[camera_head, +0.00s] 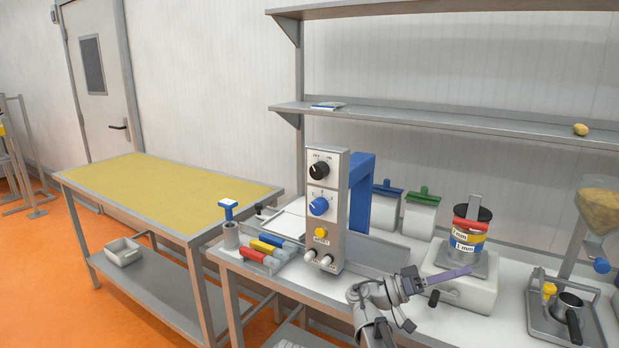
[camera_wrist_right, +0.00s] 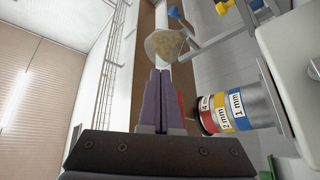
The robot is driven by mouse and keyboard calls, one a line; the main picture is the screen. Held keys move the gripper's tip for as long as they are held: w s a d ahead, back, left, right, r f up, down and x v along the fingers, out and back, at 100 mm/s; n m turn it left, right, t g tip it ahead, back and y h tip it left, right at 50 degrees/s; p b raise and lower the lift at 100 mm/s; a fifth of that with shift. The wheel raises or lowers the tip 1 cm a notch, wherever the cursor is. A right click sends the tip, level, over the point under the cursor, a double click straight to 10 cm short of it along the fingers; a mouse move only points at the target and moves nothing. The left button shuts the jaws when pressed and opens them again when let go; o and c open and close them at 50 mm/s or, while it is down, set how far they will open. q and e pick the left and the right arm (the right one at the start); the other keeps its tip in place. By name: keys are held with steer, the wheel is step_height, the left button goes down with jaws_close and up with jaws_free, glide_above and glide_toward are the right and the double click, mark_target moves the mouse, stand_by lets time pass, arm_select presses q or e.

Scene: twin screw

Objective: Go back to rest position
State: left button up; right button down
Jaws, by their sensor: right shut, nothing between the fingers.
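My right gripper (camera_head: 458,273) is in front of the sieve shaker at the right of the bench in the head view. Its purple fingers lie together and hold nothing; they also show closed in the right wrist view (camera_wrist_right: 161,100). The sieve stack (camera_head: 468,236), with yellow, red and blue bands, stands on the white shaker base (camera_head: 455,294). The stack also shows at the right of the wrist view (camera_wrist_right: 226,112). I cannot tell whether the fingers touch the shaker. My left gripper is not in view.
A control panel (camera_head: 325,215) with knobs stands left of my right arm. A hopper stand with a metal pot (camera_head: 568,307) is at the far right. A yellow-topped table (camera_head: 165,188) is at the left. A shelf (camera_head: 430,122) runs above the bench.

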steer(key=s+a+f+n+t+y+p, duration=0.2)
steer(key=s+a+f+n+y+p, duration=0.15)
steer(key=f+n+y, duration=0.35)
steer(key=s+a+f+n+t+y+p, duration=0.1)
steer(key=s+a+f+n+y+p, duration=0.15)
steer(key=a+f+y, duration=0.45)
steer(key=s+a+f+n+y+p, duration=0.1)
steer(key=s+a+f+n+y, duration=0.1)
steer(key=a, duration=0.5)
steer(key=s+a+f+n+y+p, duration=0.2)
steer(key=s+a+f+y, duration=0.2)
steer(key=a, duration=0.4)
steer(key=shift+s+a+f+n+g+y+p, duration=0.35)
steer(key=shift+s+y, duration=0.25)
steer(key=shift+s, duration=0.55)
steer(key=shift+d+r, duration=0.1)
